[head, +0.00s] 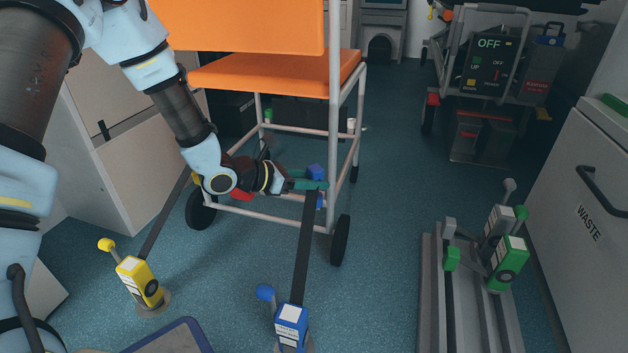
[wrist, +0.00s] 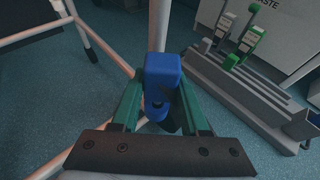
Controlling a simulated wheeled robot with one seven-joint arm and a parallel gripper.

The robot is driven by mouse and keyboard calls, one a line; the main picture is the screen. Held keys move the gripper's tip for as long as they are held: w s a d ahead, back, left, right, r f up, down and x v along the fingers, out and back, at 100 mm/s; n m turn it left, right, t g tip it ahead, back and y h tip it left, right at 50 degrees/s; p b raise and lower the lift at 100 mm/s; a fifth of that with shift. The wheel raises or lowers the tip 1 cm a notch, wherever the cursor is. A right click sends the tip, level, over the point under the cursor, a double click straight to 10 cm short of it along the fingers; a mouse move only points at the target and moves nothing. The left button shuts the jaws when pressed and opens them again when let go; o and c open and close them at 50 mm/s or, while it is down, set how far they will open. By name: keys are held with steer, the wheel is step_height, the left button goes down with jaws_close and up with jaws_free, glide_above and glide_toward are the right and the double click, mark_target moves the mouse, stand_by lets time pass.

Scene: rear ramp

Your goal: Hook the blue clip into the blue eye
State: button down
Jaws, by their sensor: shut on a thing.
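My gripper (head: 308,180) is shut on the blue clip (wrist: 162,72), beside the near front leg of the orange wheelchair (head: 338,150). In the wrist view the clip sits between the green fingers (wrist: 160,108), its blocky blue end sticking out past them. The head view shows blue above the fingers (head: 315,171) and a smaller blue patch below them (head: 319,200). I cannot tell if that lower patch is the blue eye or part of the clip. A dark strap runs from the gripper down to the blue floor unit (head: 291,322). Whether clip and eye touch is hidden.
A yellow unit (head: 138,280) with its own strap stands at the left. A floor rail (head: 455,310) with green and grey units lies at the right, near the waste cabinet (head: 570,210). The blue floor between chair and rail is clear.

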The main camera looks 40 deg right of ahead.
steer(key=shift+f+b, duration=0.75)
steer(key=shift+f, duration=0.4)
steer(key=shift+c, duration=1.7)
jaws_free()
steer(key=shift+r, duration=0.1)
steer(key=p+v, duration=0.5)
steer(key=v, duration=0.5)
steer(key=shift+a+r, duration=0.2)
steer(key=shift+a, duration=0.15)
steer(key=shift+w, duration=0.15)
